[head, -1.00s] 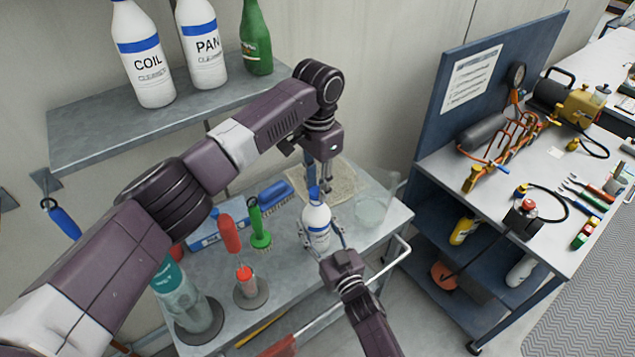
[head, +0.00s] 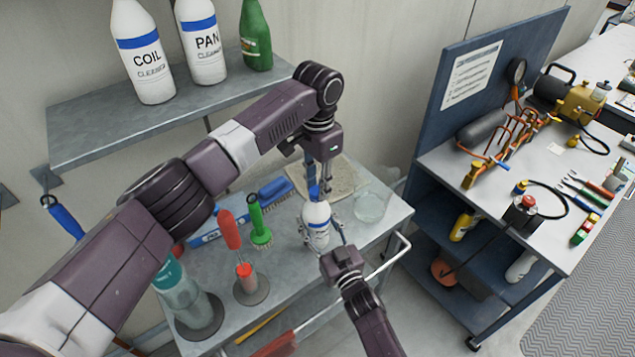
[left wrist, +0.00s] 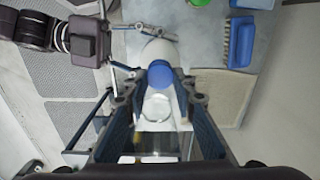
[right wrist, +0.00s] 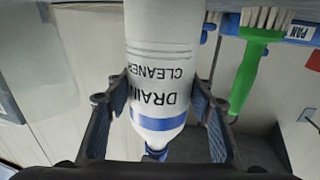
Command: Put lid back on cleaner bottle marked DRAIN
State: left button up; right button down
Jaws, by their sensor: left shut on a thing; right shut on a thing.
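The white DRAIN cleaner bottle (head: 316,225) stands upright over the bench, with a blue band near its neck; its label reads upside down in the right wrist view (right wrist: 160,75). My right gripper (head: 321,238) is shut on the bottle's body from the front. The blue lid (head: 314,191) is at the top of the bottle, in line with the neck; it also shows in the left wrist view (left wrist: 158,75). My left gripper (head: 315,181) points down from above and is shut on the lid. I cannot tell whether the lid is seated.
A glass dish (head: 370,206) stands right of the bottle. A green brush (head: 259,225), a blue brush (head: 274,191) and a red-handled tool (head: 230,230) are to the left. COIL (head: 148,65) and PAN (head: 203,50) bottles stand on the shelf above. A tool cart (head: 540,215) is at right.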

pick_arm(q)
jog(key=m, duration=0.9)
jog(key=shift+s, duration=0.15)
jog(key=m, duration=0.5)
jog(key=shift+m, duration=0.3)
jog(key=m, duration=0.5)
jog(key=shift+a, duration=0.15)
jog(key=m, duration=1.2)
jog(key=shift+a+m, duration=0.15)
jog(key=shift+m, duration=0.25)
jog(key=o, duration=0.7)
